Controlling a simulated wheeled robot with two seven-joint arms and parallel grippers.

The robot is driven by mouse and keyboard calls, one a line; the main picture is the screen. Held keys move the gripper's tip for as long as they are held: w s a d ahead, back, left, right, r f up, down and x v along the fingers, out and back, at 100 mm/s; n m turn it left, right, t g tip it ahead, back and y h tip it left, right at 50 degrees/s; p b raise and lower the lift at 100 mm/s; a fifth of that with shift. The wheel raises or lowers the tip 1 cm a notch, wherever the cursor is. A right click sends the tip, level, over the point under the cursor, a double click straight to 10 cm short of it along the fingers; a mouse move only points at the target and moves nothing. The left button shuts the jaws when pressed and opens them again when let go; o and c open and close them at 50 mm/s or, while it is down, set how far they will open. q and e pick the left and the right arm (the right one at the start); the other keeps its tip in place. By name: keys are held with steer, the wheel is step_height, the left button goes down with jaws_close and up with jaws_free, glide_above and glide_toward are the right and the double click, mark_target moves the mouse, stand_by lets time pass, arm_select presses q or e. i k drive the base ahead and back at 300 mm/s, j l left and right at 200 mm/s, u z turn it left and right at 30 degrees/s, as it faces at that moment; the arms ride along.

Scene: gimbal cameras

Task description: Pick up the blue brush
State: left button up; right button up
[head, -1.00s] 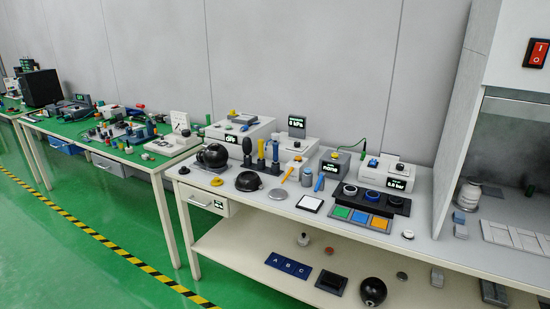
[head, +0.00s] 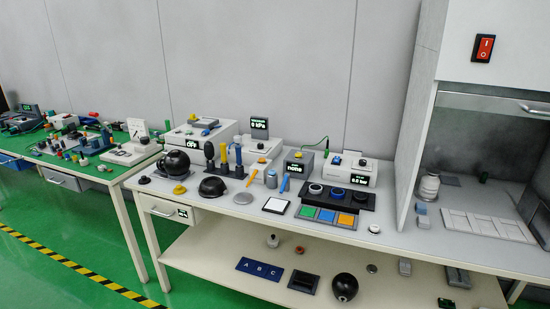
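A slim blue tool (head: 285,183) lies or leans on the white table (head: 215,207), right of a small grey block. An upright blue-handled tool (head: 239,160) stands further left, beside a yellow-handled one (head: 224,158) and a black one (head: 209,153). Bristles are too small to make out on either blue tool, so I cannot tell which is the brush. Neither of my grippers is in view.
An orange stick (head: 251,177), a black dome (head: 212,187) and a white square pad (head: 276,205) lie nearby. Coloured tiles (head: 327,216) and a black holder (head: 337,196) stand to the right. Instrument boxes line the back. A hood (head: 480,91) closes the right side.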

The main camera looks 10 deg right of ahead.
mark_target(238, 149)
steer(key=i+j+z, duration=0.55)
steer(key=j, duration=0.15)
steer(key=i+j+z, duration=0.3)
steer(key=k+j, duration=0.1)
